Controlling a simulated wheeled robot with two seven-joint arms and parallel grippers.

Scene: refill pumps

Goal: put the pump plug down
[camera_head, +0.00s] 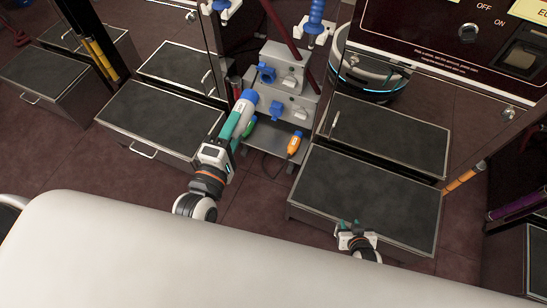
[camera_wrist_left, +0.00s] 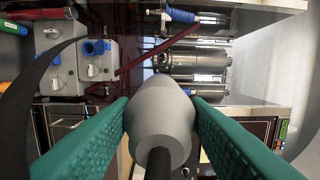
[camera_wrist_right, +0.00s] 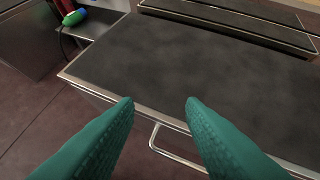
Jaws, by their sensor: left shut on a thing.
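My left gripper (camera_head: 236,124) is shut on the pump plug (camera_head: 240,115), a grey-white piece with a blue end. In the left wrist view the plug's rounded grey body (camera_wrist_left: 162,105) sits between the green fingers, with a dark cable towards the camera. In the head view the plug is in front of and left of the grey pump unit (camera_head: 290,82), which has blue sockets (camera_head: 277,110). I cannot tell whether the plug touches anything below. My right gripper (camera_head: 352,227) is open and empty in front of the right grey-topped step; its parted fingers also show in the right wrist view (camera_wrist_right: 160,103).
An orange plug (camera_head: 293,145) and a green-and-blue plug (camera_head: 248,128) are at the foot of the unit. Dark-topped steps stand left (camera_head: 160,115) and right (camera_head: 365,200), with bare tops. A blue nozzle (camera_head: 314,20) hangs above the unit.

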